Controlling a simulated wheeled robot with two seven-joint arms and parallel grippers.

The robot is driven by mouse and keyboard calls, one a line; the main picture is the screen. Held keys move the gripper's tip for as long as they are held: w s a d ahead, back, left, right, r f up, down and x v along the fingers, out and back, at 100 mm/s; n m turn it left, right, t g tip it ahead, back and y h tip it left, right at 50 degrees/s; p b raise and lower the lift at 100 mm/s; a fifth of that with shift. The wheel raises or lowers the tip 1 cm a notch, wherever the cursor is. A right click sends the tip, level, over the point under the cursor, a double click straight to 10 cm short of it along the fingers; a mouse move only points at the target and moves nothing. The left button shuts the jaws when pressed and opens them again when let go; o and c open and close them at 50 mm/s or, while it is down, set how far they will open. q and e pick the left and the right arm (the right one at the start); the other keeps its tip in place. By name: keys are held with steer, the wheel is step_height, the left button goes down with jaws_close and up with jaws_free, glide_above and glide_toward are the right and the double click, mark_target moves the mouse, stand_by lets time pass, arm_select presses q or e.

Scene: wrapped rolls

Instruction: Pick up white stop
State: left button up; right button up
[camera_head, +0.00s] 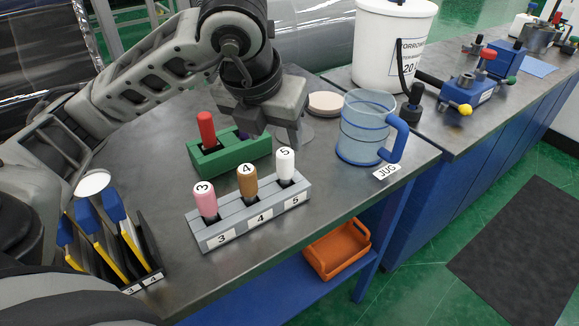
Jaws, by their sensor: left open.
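A white peg (285,164) with a 5 on its top stands upright in the right slot of a grey block (233,232), above the label 5. A brown peg (247,183) marked 4 and a pink peg (205,201) marked 3 stand in the other slots. My left gripper (287,138) is open, pointing down above and behind the white peg, beside the green block. No peg shows between its fingers. My right gripper is not in view.
A green block (230,157) holds a red peg (206,129) and a purple one partly hidden by my gripper. A clear jug (364,128) with a blue handle stands right. A pale disc (325,103) lies behind. A file rack (110,240) stands at left.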

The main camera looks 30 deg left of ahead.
mark_target(281, 154)
arm_select(q)
steer(key=x, duration=0.5)
steer(key=shift+w+a+f, duration=0.1)
steer(key=shift+f, duration=0.25)
steer(key=shift+w+f, duration=0.2)
steer(key=shift+f, duration=0.3)
steer(key=p+x, duration=0.1)
steer(key=x, duration=0.2)
steer(key=shift+w+d+f, duration=0.15)
steer(key=shift+d+f, duration=0.05)
steer(key=shift+f, duration=0.15)
steer(key=shift+w+f, duration=0.15)
steer(key=shift+f, duration=0.25)
steer(key=c, duration=1.1)
